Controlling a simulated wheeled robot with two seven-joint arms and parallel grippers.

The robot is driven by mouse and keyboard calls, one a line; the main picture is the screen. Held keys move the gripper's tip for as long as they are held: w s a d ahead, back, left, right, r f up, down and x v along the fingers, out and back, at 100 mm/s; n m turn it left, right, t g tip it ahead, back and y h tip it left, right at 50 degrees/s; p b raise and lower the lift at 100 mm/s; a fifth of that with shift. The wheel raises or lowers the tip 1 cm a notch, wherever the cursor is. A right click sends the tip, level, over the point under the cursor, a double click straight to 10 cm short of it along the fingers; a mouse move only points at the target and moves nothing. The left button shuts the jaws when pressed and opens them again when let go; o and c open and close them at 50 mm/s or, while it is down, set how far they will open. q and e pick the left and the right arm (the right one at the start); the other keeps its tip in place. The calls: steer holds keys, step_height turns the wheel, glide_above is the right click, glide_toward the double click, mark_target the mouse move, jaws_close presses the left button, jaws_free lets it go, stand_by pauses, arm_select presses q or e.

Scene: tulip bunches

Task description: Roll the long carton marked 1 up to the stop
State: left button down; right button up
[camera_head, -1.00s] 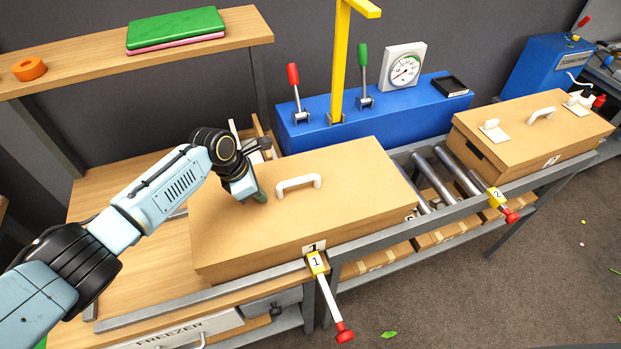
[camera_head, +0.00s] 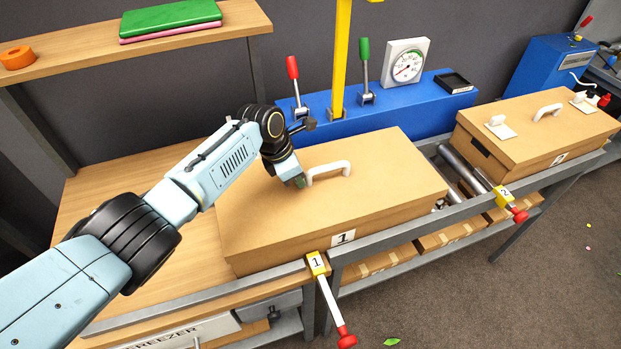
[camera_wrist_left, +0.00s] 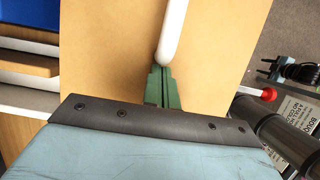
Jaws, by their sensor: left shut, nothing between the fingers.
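The long carton (camera_head: 385,185) marked 1 is brown, with a white handle on its lid and a label on its front face. It lies flat, partly on the wooden table and reaching right over the rollers (camera_head: 458,165). My left gripper (camera_head: 301,183) is shut and empty, low over the lid at the left end of the handle (camera_head: 328,170). In the left wrist view its green fingertips (camera_wrist_left: 163,75) meet the end of the handle (camera_wrist_left: 172,35); I cannot tell if they press on it. Yellow blocks marked 1 (camera_head: 316,264) and 2 (camera_head: 504,197) carry red-knobbed rods. I cannot tell which part is the stop.
A second carton (camera_head: 535,130) sits further right on the line. A blue console (camera_head: 400,110) with levers, a gauge and a yellow post stands behind. A grey rail runs along the front. A dark and teal part (camera_wrist_left: 295,72) in the left wrist view may be my right gripper.

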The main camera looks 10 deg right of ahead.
mark_target(310, 172)
arm_select(q)
steer(key=shift+w+d+f+b, duration=0.15)
steer(key=shift+w+d+b, duration=0.05)
steer(key=shift+d+b, duration=0.65)
steer(key=shift+w+d+b, duration=0.15)
steer(key=shift+d+b, duration=0.35)
steer(key=shift+d, duration=0.25)
arm_select(e)
steer(key=shift+f, duration=1.55)
arm_select(q)
steer(key=shift+r, duration=0.2)
arm_select(e)
steer(key=shift+d, duration=0.1)
